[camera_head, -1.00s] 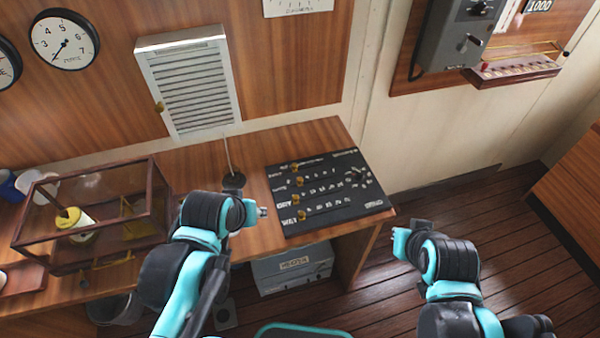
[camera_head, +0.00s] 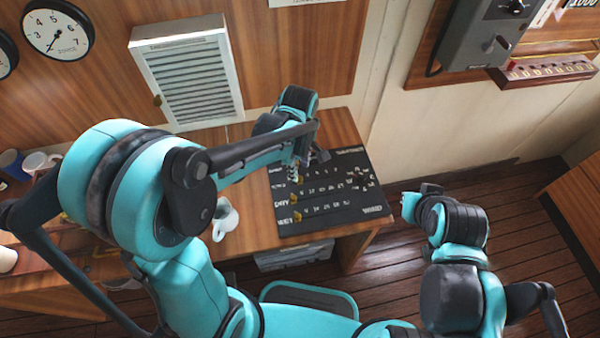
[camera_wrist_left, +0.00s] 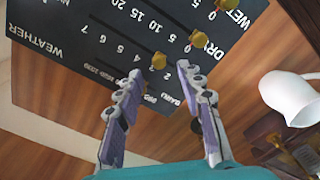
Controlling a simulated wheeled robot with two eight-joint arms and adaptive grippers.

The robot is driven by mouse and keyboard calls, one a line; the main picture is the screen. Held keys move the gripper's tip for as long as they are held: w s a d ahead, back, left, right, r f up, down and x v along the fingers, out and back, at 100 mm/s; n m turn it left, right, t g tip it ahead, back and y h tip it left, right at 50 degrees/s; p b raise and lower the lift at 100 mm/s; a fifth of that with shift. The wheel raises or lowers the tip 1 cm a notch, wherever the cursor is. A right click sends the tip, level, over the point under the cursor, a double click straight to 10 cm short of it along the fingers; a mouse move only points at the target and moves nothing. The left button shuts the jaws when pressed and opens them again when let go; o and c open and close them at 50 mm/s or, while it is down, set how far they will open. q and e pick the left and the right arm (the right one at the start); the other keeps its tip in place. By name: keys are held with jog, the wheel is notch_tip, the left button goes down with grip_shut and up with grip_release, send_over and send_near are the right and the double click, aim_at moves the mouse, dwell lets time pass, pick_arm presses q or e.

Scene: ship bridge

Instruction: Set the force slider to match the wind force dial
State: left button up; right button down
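The black weather panel (camera_head: 335,215) lies on the wooden desk, with rows of numbers and brass slider knobs. The wall dial (camera_head: 57,28), a round white face with a black rim, is at the upper left. Its needle points to the lower left; the exact reading is too small to be sure. My left gripper (camera_wrist_left: 160,70) is over the panel with its fingers apart. A brass knob (camera_wrist_left: 157,60), on the row nearest the panel's far edge, appears between the fingertips; contact is unclear. In the head view, my left gripper (camera_head: 296,172) partly hides the upper knobs. My right gripper (camera_head: 430,189) hangs right of the desk.
A louvred white box (camera_head: 190,72) is on the wall behind. A grey box (camera_head: 470,38) hangs at upper right. The floor right of the desk is clear.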

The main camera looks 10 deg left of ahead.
aim_at(300, 177)
pick_arm(q)
notch_tip(300, 177, down, 4)
jog(key=shift+w+b, duration=0.15)
jog(key=shift+b, duration=0.35)
jog(key=shift+f, duration=0.2)
grip_shut()
jog(key=shift+s+a, duration=0.35)
jog(key=shift+a, duration=0.45)
jog(key=shift+s+a, duration=0.35)
jog(key=shift+a, duration=0.45)
jog(key=shift+d, duration=0.1)
